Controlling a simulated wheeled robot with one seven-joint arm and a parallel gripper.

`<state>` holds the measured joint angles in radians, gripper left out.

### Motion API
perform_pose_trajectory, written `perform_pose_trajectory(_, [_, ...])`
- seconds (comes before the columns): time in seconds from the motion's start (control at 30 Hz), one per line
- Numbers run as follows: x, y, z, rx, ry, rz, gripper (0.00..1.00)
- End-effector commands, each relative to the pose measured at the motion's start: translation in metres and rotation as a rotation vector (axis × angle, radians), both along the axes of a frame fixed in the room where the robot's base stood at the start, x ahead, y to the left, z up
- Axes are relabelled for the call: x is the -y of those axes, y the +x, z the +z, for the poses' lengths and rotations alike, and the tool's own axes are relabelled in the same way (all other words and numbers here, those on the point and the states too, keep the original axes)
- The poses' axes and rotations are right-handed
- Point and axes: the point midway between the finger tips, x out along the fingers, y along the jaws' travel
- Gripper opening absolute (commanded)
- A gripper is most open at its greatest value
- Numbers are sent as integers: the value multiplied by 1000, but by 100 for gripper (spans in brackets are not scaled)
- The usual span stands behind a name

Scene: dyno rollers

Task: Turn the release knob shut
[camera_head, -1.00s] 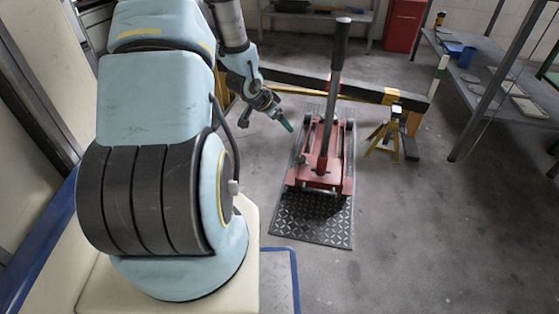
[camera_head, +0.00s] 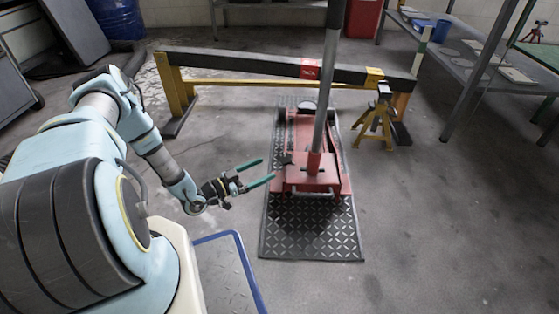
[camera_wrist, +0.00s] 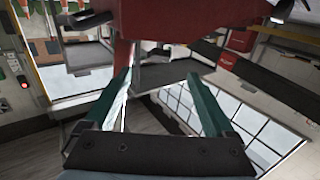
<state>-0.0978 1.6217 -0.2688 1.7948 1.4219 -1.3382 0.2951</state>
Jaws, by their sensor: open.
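The red floor jack (camera_head: 312,176) stands on the black diamond-plate mat (camera_head: 310,230), its long grey handle (camera_head: 327,85) upright in a red socket. A small dark part (camera_head: 286,158) shows beside the handle's base; I cannot tell whether it is the release knob. My gripper (camera_head: 267,169) is open, its two green fingers spread and pointing at the jack's left side. Nothing shows between them. In the wrist view the fingers (camera_wrist: 158,75) are apart, and the red jack body (camera_wrist: 185,18) fills the top, beyond the fingertips. The knob is not clearly seen there.
A black beam (camera_head: 240,64) on yellow legs crosses behind the jack. A yellow jack stand (camera_head: 375,125) is at the right. A metal shelf (camera_head: 470,62) stands farther right. The floor in front and to the right is clear.

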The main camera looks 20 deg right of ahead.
Motion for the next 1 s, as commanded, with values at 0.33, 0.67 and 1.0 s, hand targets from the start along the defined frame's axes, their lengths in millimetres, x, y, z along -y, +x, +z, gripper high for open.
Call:
perform_pose_trajectory(0.33, [62, 12, -3, 0, 1, -2, 89])
perform_pose_trajectory(0.67, [94, 19, 0, 0, 2, 1, 89])
perform_pose_trajectory(1.0, [95, 19, 1, -2, 3, 0, 84])
